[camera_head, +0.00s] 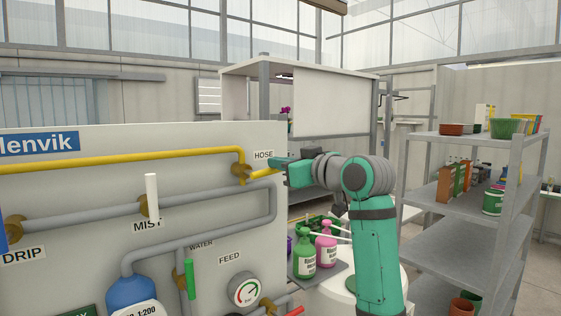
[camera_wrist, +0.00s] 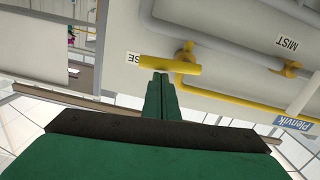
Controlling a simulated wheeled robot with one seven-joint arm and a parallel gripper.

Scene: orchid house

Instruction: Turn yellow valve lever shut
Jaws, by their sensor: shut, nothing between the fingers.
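The yellow valve lever (camera_head: 262,173) sits on a brass valve (camera_head: 241,173) beside the HOSE label (camera_head: 263,155) on the pale panel. It points right, roughly crosswise to the short vertical end of the yellow pipe (camera_head: 150,156). The wrist view shows the lever (camera_wrist: 165,64) just beyond my fingertips, with the brass valve (camera_wrist: 186,50) behind it. My gripper (camera_head: 274,162) is shut and empty, its green fingers (camera_wrist: 160,76) pressed together beside the lever's outer part. In the wrist view the tips overlap the lever's edge; I cannot tell whether they touch it.
Green and pink bottles (camera_head: 326,248) stand below my arm. A grey shelf rack (camera_head: 460,212) stands at right.

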